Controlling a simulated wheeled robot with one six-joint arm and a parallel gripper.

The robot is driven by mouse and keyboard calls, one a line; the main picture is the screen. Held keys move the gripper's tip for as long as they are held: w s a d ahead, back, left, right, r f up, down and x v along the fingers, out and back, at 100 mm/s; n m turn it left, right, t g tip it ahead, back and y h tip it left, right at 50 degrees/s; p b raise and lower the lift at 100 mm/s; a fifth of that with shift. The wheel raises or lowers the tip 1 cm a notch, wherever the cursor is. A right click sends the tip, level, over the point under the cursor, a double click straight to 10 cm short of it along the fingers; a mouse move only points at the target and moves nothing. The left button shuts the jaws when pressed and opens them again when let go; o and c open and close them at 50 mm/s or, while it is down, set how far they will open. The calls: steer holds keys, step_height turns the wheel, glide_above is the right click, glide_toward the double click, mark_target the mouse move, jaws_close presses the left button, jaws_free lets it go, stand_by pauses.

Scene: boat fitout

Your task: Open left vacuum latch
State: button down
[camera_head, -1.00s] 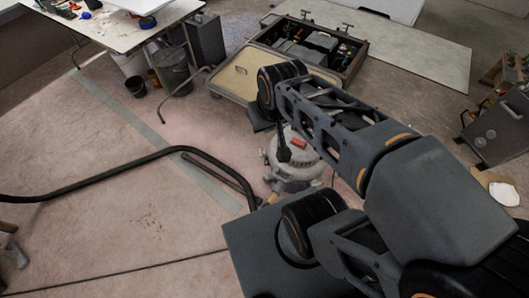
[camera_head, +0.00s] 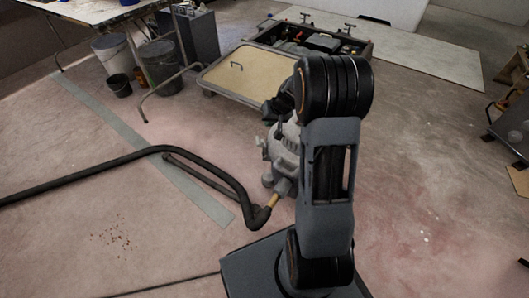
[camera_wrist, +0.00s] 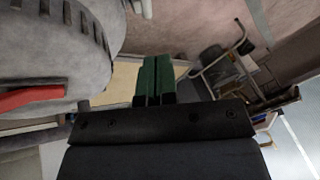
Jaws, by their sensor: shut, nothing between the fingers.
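The grey vacuum (camera_head: 284,158) stands on the floor, partly hidden behind my arm in the head view. A small part sticks out on its left side (camera_head: 261,143); I cannot tell whether it is the left latch. In the wrist view the vacuum's ribbed grey body (camera_wrist: 50,45) fills the upper left, with a red part (camera_wrist: 30,98) on it. A small pale piece (camera_wrist: 141,8) shows at the top edge. My gripper (camera_wrist: 153,78) has green fingers, shut together and empty, apart from the vacuum in the picture. In the head view its dark end is near the vacuum's top.
A black hose (camera_head: 150,151) runs across the floor to the vacuum's front. The floor to the left is mostly clear.

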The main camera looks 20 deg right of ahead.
steer(key=b, duration=0.2)
glide_toward(260, 141)
steer(key=d+v, duration=0.1)
steer(key=v, duration=0.2)
steer(key=shift+s+a, duration=0.2)
steer(key=shift+s, duration=0.1)
steer(key=b+x, duration=0.4)
steer(key=x, duration=0.5)
steer(key=shift+w+a+f, duration=0.1)
steer(key=shift+w+f, duration=0.15)
steer(key=shift+f, duration=0.15)
steer(key=shift+a+r+p, duration=0.1)
steer(key=shift+r+p, duration=0.05)
steer(key=shift+p, duration=0.25)
steer(key=shift+w+a+r+p, duration=0.1)
steer(key=shift+a+p, duration=0.05)
steer(key=shift+p, duration=0.4)
steer(key=shift+a+h, duration=0.15)
steer(key=shift+h, duration=0.15)
steer(key=shift+p, duration=0.5)
